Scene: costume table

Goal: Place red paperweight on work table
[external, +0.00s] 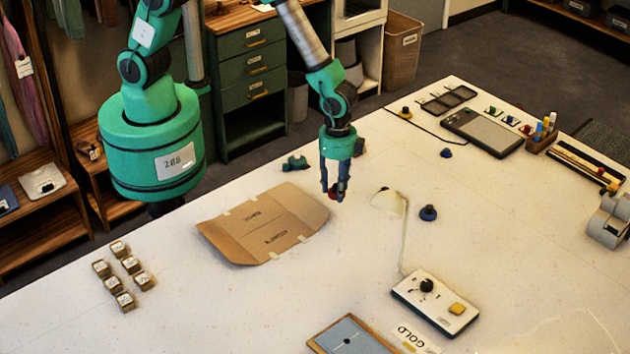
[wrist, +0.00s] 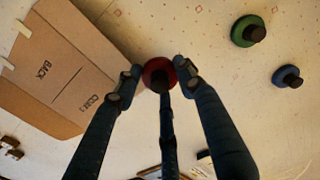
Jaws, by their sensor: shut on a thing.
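The red paperweight (external: 332,195) is a small round disc with a dark knob. It also shows in the wrist view (wrist: 157,70), between the fingertips. My gripper (external: 335,190) is shut on it and points down, just right of the cardboard sheet; the fingers close around the knob in the wrist view (wrist: 158,83). The fingers partly hide the paperweight in the external view. I cannot tell whether its base touches the pale speckled work table (external: 365,285) or is a little above it.
A flat brown cardboard sheet (external: 262,222) lies left of my gripper. A blue knobbed weight (external: 428,212) stands to the right, a green piece (external: 295,162) behind left. A control box (external: 435,300) and small labelled blocks (external: 125,265) are nearer the front. Bare table lies between.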

